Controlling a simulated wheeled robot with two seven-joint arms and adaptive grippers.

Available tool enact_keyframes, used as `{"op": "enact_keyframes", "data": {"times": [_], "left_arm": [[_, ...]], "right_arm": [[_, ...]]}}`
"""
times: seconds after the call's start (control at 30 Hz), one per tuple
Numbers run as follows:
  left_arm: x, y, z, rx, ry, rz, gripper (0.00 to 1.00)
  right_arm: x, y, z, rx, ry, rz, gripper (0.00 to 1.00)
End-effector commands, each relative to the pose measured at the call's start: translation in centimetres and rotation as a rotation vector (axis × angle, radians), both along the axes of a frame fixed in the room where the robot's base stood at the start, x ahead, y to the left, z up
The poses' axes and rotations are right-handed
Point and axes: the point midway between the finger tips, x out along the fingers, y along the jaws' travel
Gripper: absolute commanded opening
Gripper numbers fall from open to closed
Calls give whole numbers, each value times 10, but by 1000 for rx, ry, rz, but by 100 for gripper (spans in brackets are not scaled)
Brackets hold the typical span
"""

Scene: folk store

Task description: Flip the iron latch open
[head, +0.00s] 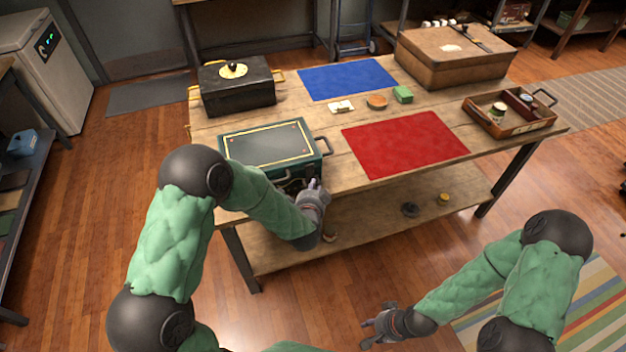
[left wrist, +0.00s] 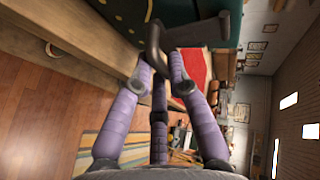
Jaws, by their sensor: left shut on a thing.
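A dark green box with gold trim (head: 312,163) sits at the front left of the table. My left gripper (head: 314,187) is at the front of this box, near its right corner, and hides part of that face. In the left wrist view the purple fingers of my left gripper (left wrist: 160,72) close around a dark iron latch (left wrist: 154,40) on the box (left wrist: 215,12). The latch sticks out from the box between the fingers. My right gripper (head: 377,323) is low in front of the table, open and empty.
The wooden table (head: 332,190) also holds a red mat (head: 405,145), a blue mat (head: 347,79), a black box (head: 238,97), a brown case (head: 455,68) and a tray with small items (head: 480,119). A lower shelf (head: 380,225) lies under it.

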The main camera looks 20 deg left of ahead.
Motion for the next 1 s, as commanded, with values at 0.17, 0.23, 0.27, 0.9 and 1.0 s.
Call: {"op": "enact_keyframes", "data": {"times": [0.17,0.23,0.27,0.9,1.0], "left_arm": [[-5,-3,14,-61,93,1,0],[-6,-4,16,-85,130,0,0],[-6,-4,18,-95,144,0,0],[-14,-9,40,-297,443,1,0],[-14,-9,43,-325,482,2,0]], "right_arm": [[0,0,41,0,0,0,40],[0,0,53,0,0,0,40],[0,0,59,0,0,0,40],[0,0,162,0,0,0,40],[0,0,177,0,0,0,40]]}}
